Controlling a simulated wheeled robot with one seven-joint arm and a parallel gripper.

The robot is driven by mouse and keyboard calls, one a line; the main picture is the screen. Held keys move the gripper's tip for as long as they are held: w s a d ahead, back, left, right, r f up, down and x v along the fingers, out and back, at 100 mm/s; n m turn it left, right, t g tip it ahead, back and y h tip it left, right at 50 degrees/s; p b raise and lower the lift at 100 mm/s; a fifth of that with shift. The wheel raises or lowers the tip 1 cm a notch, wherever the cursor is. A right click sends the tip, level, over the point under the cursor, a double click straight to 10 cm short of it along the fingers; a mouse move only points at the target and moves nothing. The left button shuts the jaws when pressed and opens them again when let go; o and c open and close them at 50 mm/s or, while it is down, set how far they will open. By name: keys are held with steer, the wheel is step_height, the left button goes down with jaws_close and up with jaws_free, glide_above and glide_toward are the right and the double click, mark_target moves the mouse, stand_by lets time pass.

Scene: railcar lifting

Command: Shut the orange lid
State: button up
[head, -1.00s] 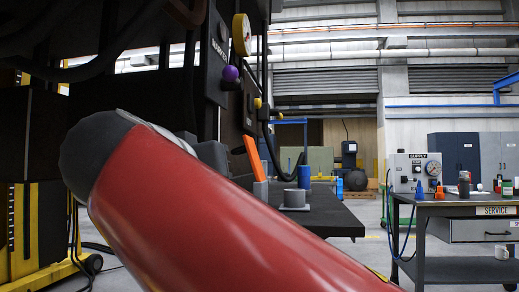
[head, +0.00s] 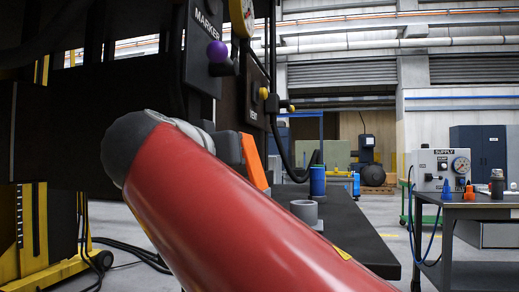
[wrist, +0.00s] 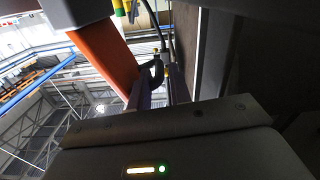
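The orange lid (head: 254,160) stands raised and slightly tilted in the head view, just past my red arm. Its lower part is hidden behind the arm. In the wrist view the lid (wrist: 105,58) is a long orange slab at the upper left, close to my fingers. My gripper (wrist: 159,88) shows two grey fingers with a gap between them, beside the lid's lower end. They look open and empty; I cannot tell whether one touches the lid. In the head view my arm hides most of the gripper.
A dark shelf (head: 350,232) holds a grey ring (head: 304,211) and a blue cylinder (head: 317,181). A dark panel (head: 205,45) with a purple knob (head: 217,51) stands above my arm. A service table (head: 480,209) with a supply box (head: 440,169) is at the right.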

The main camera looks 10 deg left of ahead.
steer(key=shift+w+d, duration=0.1)
steer(key=shift+w, duration=1.2)
jaws_close()
